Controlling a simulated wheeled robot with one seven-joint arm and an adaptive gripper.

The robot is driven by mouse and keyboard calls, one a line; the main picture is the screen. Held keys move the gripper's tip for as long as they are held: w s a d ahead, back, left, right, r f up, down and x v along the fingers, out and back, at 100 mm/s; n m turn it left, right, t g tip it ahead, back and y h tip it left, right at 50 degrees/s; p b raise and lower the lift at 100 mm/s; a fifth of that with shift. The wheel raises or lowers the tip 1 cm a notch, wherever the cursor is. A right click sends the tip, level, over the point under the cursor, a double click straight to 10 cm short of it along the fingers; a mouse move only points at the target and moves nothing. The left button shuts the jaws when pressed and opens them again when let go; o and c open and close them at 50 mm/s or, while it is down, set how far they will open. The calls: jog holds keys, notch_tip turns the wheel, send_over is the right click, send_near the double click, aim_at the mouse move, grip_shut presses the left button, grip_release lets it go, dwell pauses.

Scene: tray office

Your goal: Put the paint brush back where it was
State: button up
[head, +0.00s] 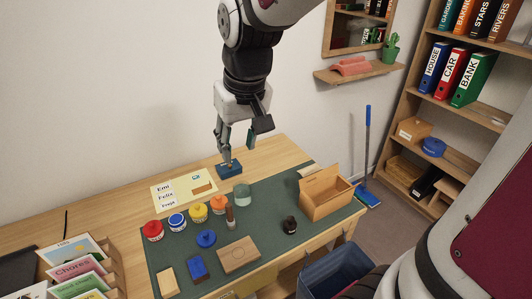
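My gripper (237,153) hangs above the back of the desk with its fingers apart. Nothing shows between them. Below it on the desk is a small blue block (230,171) with a light brown piece on top. I cannot make out a paint brush for certain. A small upright reddish-brown item (230,215) stands in front of a greenish glass jar (242,194) on the green mat (275,205); it is too small to identify. Paint pots with red (153,231), blue (177,222), yellow (198,214) and orange (218,204) tops stand in a row to the left.
An open wooden box (324,193) stands at the mat's right. A dark small jar (290,226), a wooden block (238,254) and blue items (206,239) lie in front. A name sheet (180,190) lies behind the pots. A card rack (85,270) is at left, a bin (332,272) below.

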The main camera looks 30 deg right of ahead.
jog(key=s+r+t, duration=0.1)
jog(key=s+r, duration=0.1)
jog(key=s, duration=0.5)
jog(key=s+r+t, duration=0.1)
jog(key=s+r, duration=0.2)
jog(key=s, duration=0.5)
jog(key=shift+d, duration=0.15)
